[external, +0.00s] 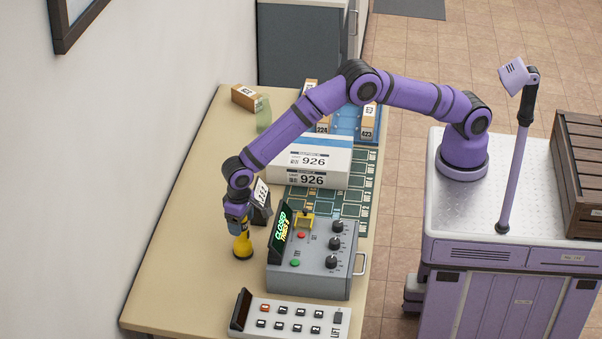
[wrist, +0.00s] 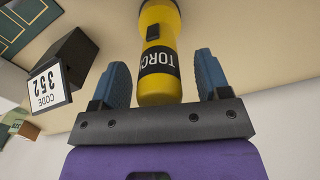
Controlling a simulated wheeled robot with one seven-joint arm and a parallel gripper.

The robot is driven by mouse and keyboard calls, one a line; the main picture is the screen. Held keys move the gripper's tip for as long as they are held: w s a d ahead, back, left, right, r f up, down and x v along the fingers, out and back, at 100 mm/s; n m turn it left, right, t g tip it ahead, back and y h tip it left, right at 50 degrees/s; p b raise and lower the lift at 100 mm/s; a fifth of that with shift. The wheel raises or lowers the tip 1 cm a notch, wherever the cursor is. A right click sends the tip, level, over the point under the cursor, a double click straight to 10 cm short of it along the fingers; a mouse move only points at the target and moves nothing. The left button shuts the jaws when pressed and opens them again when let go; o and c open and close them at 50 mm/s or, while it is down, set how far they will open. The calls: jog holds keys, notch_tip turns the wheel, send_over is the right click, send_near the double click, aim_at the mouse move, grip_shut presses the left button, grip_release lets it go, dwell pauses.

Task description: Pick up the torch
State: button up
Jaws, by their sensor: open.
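The torch (external: 242,246) is yellow and black and stands near the left side of the table, beside the grey control box. In the wrist view the torch (wrist: 159,50) shows its yellow body, a dark switch and a black band with lettering, and its near end lies between my fingers. My gripper (external: 238,222) is over the torch's upper part in the external view. In the wrist view my gripper (wrist: 160,88) is open, with one blue finger on each side of the torch and a visible gap to each. Its upper end is partly hidden by my gripper in the external view.
A dark block with a code 352 card (wrist: 48,86) stands close to the torch. The grey control box (external: 312,262) with knobs is just right of it, and a keypad panel (external: 292,316) is in front. A white 926 box (external: 312,160) stands behind. The table's left side (external: 170,255) is clear.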

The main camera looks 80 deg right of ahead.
jog(key=shift+f, duration=0.25)
grip_shut()
jog(key=shift+r, duration=0.1)
notch_tip(320, 180, up, 10)
jog(key=shift+f, duration=0.1)
dwell(0.4)
dwell(0.5)
